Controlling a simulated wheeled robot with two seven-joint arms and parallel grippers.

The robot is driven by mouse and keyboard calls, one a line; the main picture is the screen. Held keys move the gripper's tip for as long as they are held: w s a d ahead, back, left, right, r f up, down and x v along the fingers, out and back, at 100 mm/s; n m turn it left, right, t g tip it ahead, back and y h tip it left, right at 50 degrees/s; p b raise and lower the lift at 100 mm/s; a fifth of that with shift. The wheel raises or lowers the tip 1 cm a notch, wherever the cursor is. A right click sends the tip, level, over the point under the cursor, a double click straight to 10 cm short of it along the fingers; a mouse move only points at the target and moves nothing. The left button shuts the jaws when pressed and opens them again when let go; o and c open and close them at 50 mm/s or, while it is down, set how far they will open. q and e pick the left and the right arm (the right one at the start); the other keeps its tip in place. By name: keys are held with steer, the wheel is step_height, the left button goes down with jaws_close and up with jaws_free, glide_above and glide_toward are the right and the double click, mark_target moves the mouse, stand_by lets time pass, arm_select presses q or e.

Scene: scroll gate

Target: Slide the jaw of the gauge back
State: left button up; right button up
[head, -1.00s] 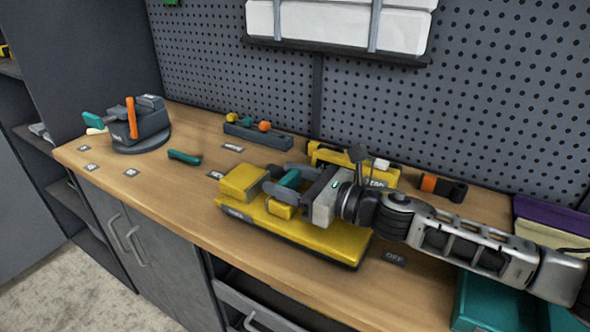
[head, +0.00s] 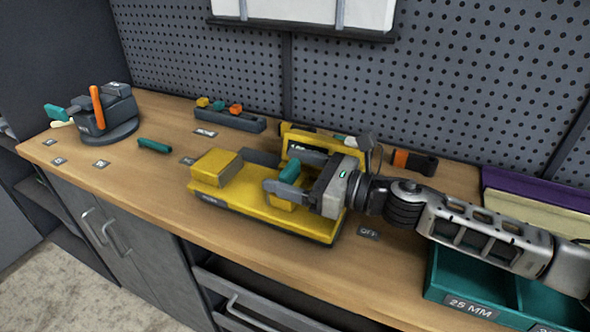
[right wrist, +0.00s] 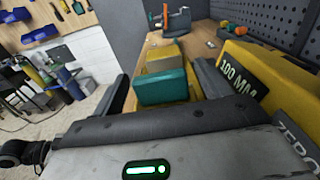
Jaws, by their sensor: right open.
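The yellow gauge (head: 250,210) lies on the bench with a fixed yellow block (head: 217,166) at its left end. Its sliding jaw (head: 282,202) is apart from that block, with a teal piece (head: 290,171) on top. My right gripper (head: 258,172) is over the gauge, coming from the right. Its two fingers are open, one on each side of the teal piece. In the right wrist view, the teal piece (right wrist: 162,88) sits between the spread fingers, with the yellow block (right wrist: 165,57) beyond. Contact with the fingers cannot be told. My left gripper is not in view.
A yellow panel (right wrist: 262,75) reading "100 MM" stands behind the gauge, close to my right gripper. Teal bins (head: 470,290) are at the front right. A clamp-like device (head: 105,112) with an orange lever stands far left. The bench between is mostly clear.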

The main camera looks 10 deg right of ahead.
mark_target(294, 176)
steer(key=b+v, duration=0.1)
steer(key=v, duration=0.2)
steer(key=b+v, duration=0.1)
steer(key=v, duration=0.1)
steer(key=shift+f+b, duration=0.3)
steer(key=shift+f, duration=0.1)
arm_select(q)
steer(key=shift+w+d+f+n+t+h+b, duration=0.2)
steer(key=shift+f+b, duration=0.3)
steer(key=shift+b, duration=0.4)
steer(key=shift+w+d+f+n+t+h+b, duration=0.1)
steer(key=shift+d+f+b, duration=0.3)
steer(key=shift+b, duration=0.45)
arm_select(e)
steer(key=v, duration=1.1)
steer(key=shift+r, duration=0.4)
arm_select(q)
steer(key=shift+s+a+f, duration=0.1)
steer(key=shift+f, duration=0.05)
